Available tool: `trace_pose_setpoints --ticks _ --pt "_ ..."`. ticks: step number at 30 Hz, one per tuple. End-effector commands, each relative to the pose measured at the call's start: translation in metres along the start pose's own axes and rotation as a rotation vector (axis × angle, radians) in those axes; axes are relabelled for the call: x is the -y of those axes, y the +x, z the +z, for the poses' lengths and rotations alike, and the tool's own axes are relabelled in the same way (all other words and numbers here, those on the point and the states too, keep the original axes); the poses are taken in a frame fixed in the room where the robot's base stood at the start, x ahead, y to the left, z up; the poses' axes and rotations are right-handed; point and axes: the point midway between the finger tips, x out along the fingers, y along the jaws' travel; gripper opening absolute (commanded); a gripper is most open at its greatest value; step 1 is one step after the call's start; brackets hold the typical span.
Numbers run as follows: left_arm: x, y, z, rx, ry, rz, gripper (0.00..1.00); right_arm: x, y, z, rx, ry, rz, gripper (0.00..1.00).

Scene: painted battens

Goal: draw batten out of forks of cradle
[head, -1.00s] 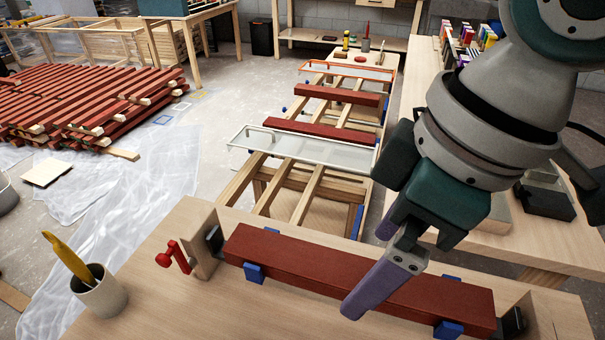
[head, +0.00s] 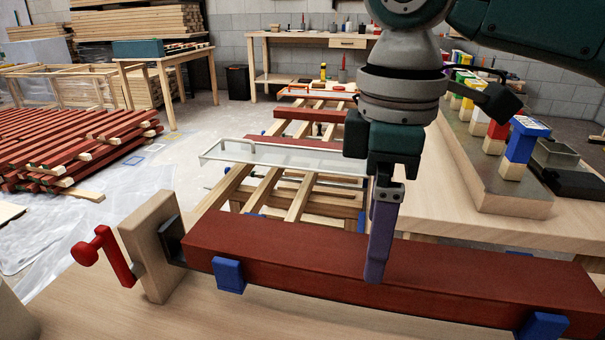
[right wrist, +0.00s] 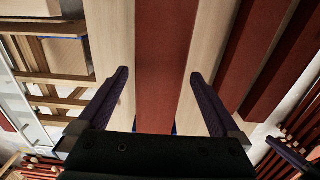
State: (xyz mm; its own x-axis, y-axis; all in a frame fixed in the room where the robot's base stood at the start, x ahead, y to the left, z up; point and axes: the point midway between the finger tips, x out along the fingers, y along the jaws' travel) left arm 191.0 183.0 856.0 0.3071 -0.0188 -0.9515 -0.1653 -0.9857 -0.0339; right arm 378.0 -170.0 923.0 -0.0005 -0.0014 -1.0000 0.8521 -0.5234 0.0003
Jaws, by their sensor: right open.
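The red batten (head: 310,255) lies level along the bench in the head view, resting in the blue forks of the cradle (head: 228,274). Another blue fork (head: 543,325) shows near its right part. My right gripper (head: 378,265) points straight down at the batten, right of its middle, with its near finger in front of the batten's near side. In the right wrist view the red batten (right wrist: 165,60) runs between the two open fingers (right wrist: 160,105), with a gap on both sides. The far finger is mostly hidden in the head view.
A wooden end block (head: 150,245) with a dark pad and red handle (head: 105,250) stands at the batten's left end. Behind are a rack with a glass-like panel (head: 285,157), a side bench with coloured blocks (head: 522,138), and a batten pile (head: 75,145).

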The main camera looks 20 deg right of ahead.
Motion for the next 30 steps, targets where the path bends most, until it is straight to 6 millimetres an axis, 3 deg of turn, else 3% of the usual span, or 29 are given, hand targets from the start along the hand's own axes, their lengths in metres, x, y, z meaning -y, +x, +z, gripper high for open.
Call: trace_pose_setpoints --ticks 3,9,20,30 --pt "0.000 0.007 0.002 0.000 0.000 0.000 0.00 0.001 0.024 0.000 0.002 -0.001 -0.002 1.00" --pt "0.000 0.012 0.004 0.000 0.000 0.000 0.00 0.001 0.047 0.000 0.000 -0.001 -0.001 1.00" --pt "0.000 0.012 0.004 0.001 0.000 0.000 0.00 0.000 0.052 0.000 -0.001 -0.002 0.001 1.00" --pt "-0.001 0.012 0.004 0.001 0.000 0.000 0.00 0.000 0.051 0.000 -0.001 -0.002 0.001 0.63"
